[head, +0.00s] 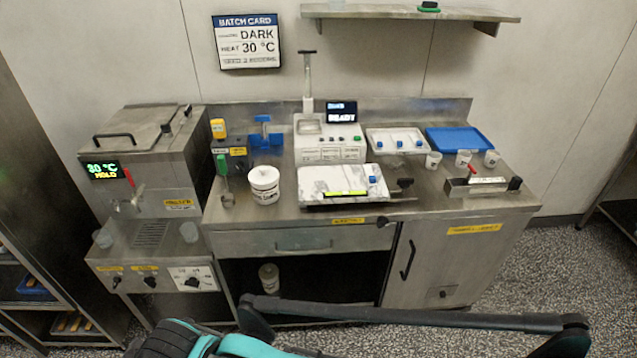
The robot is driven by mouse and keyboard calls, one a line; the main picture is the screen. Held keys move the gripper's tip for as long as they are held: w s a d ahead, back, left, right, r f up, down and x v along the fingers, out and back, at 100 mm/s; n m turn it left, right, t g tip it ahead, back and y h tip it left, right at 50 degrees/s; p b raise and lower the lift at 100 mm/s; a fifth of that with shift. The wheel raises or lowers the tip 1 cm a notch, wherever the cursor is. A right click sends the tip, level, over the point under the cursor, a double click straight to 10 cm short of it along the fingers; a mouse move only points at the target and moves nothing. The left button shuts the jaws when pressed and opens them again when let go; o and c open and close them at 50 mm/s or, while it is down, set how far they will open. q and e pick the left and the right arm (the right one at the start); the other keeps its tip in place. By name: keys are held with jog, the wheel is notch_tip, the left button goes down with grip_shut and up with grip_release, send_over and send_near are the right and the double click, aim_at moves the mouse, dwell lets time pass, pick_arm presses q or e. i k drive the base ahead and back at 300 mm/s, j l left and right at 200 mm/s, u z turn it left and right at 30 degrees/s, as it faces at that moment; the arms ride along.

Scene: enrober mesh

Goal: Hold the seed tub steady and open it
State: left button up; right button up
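A white lidded tub (264,185) with dark print on its side stands upright on the steel counter, left of the marble-patterned slab. Its lid looks closed. I take it for the seed tub, though its print is too small to read. Neither gripper can be made out in the head view. Only dark and teal parts of my own body show along the bottom edge, well short of the counter tub, and nothing touches it.
A green-handled tool (224,170) stands just left of the tub. The marble-patterned slab (342,184) is close on its right. A tank (150,160) reading 30 °C stands at left. Several small white cups and a blue tray (459,140) are at right. The counter front edge before the tub is clear.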

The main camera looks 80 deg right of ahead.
aim_at(267, 196)
jog(key=z, duration=2.2)
